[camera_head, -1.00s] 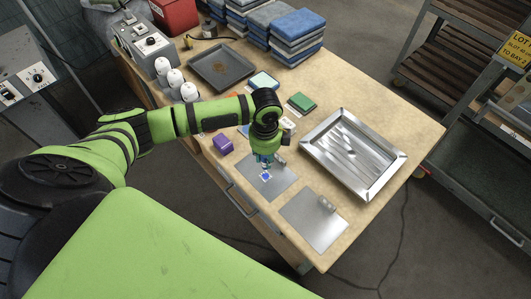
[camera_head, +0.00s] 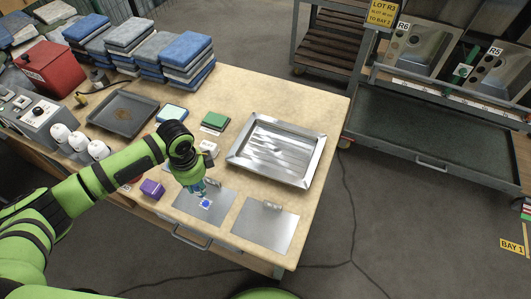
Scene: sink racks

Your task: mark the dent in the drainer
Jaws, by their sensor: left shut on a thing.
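The drainer appears to be the shiny rectangular metal tray (camera_head: 235,158) with a raised rim and streaked bottom, lying on the right part of the bench. A dent cannot be made out at this size. My left gripper (camera_head: 198,190) points down over the left flat metal plate (camera_head: 183,205), left of the tray and apart from it. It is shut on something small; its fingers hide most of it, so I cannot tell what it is. A small blue and white square (camera_head: 204,204) shows at the plate just below the fingertips. My right gripper is not in view.
A second metal plate (camera_head: 262,228) with a small block lies at the front edge. A purple block (camera_head: 152,189), green pad (camera_head: 215,119), dark tray (camera_head: 122,113) and cloth stacks (camera_head: 181,55) share the bench. A sink rack (camera_head: 430,125) stands right, across open floor.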

